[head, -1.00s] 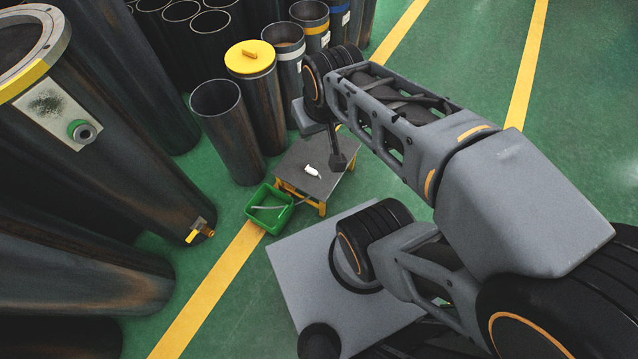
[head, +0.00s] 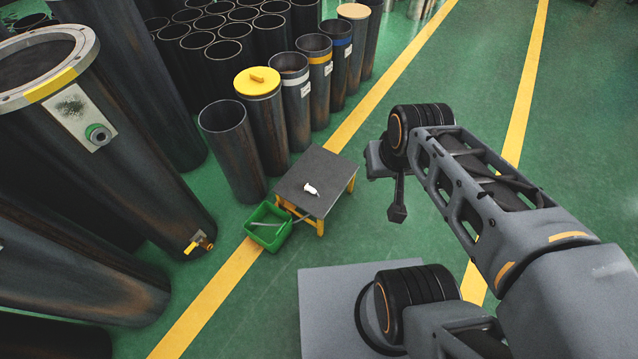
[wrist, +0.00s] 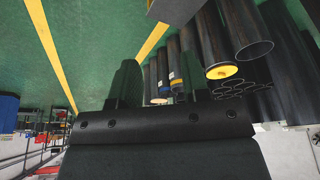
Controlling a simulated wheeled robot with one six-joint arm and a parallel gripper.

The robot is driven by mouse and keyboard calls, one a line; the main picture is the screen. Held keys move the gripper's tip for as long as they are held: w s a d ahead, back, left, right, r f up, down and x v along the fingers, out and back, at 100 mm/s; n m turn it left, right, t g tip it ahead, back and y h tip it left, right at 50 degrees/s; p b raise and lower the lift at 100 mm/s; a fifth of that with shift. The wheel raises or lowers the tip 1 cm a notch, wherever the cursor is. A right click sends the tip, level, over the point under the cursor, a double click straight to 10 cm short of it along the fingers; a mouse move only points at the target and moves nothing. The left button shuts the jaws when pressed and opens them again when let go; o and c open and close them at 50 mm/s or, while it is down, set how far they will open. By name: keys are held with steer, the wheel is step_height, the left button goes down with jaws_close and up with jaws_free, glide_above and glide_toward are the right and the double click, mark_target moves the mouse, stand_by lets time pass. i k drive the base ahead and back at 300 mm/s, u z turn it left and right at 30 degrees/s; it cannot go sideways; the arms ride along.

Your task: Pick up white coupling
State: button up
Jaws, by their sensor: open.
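The white coupling (head: 311,189) is a small white piece lying on the dark top of a low table (head: 326,165) with yellow legs, in the head view. My gripper (head: 397,213) hangs to the right of the table, apart from the coupling and over the green floor. In the wrist view its two dark fingers (wrist: 165,80) stand apart with nothing between them. The coupling does not show in the wrist view.
A green crate (head: 268,236) with something grey in it stands at the table's front left. A row of tall dark cylinders (head: 232,150), one with a yellow lid (head: 257,82), stands behind. Large cylinders fill the left. Green floor (head: 480,60) is free at right.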

mark_target(307, 187)
steer(key=i, duration=0.9)
steer(key=u, duration=0.55)
